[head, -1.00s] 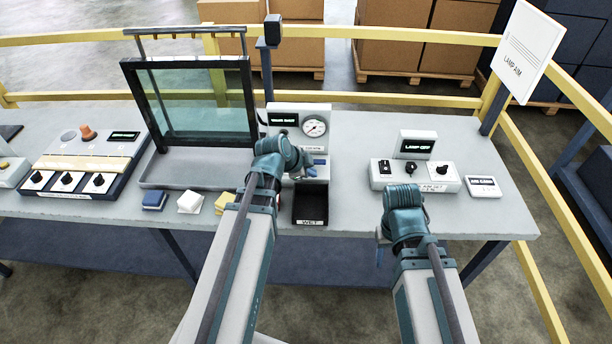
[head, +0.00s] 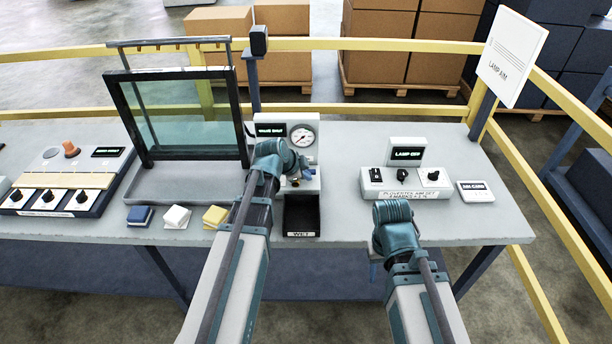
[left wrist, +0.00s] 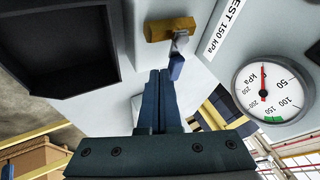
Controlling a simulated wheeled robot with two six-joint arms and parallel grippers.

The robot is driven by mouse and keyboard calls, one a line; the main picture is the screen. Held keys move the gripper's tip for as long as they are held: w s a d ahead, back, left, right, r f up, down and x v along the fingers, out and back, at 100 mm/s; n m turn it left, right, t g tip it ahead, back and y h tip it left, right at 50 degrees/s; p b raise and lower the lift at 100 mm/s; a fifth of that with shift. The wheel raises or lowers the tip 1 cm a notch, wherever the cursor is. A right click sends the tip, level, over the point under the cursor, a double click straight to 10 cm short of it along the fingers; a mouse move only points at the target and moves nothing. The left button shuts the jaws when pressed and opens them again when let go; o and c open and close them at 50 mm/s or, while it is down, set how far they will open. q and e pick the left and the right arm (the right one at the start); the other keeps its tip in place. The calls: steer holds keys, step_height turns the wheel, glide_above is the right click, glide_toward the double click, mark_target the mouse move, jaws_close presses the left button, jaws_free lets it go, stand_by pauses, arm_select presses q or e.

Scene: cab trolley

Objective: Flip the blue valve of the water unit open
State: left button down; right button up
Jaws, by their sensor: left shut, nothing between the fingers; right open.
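The water unit (head: 286,122) stands at the back middle of the bench, with its round gauge (head: 302,135) facing me. In the left wrist view its brass valve body (left wrist: 170,28) carries a short blue valve handle (left wrist: 177,66) that points toward my fingers. My left gripper (left wrist: 160,74) is shut and empty, its tips just beside the handle's end; I cannot tell whether they touch. My right gripper (head: 374,264) is open, low at the bench's front edge, far from the unit.
A dark bin marked WET (head: 301,218) sits in front of the unit. Left are a framed glass pane (head: 185,110) over a tray, and blue (head: 140,215), white (head: 177,217) and yellow (head: 214,217) blocks. A lamp control box (head: 405,182) stands right. The gauge needle points near 0.

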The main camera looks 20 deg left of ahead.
mark_target(312, 171)
arm_select(q)
steer(key=shift+w+d+n+y, duration=0.1)
steer(key=shift+w+n+y, duration=0.15)
steer(key=shift+n, duration=0.25)
steer(key=n+y, duration=0.1)
steer(key=w+n+y, duration=0.1)
steer(key=n, duration=0.1)
steer(key=shift+w+d+t, duration=0.15)
steer(key=shift+d+t, duration=0.15)
steer(key=w+n+y, duration=0.1)
steer(key=n, duration=0.1)
steer(key=w+n+y, duration=0.1)
steer(key=n+y, duration=0.1)
steer(key=shift+n, duration=0.3)
steer(key=n+y, duration=0.1)
steer(key=w+n+g, duration=0.1)
steer(key=n, duration=0.1)
steer(key=w+a+n+g+y, duration=0.1)
steer(key=n, duration=0.1)
steer(key=shift+w+a+y, duration=0.1)
steer(key=shift+y, duration=0.25)
steer(key=n+g, duration=0.1)
steer(key=a+n+g+y, duration=0.1)
steer(key=n, duration=0.1)
steer(key=shift+w, duration=0.35)
steer(key=shift+a, duration=0.3)
steer(key=shift+w, duration=0.1)
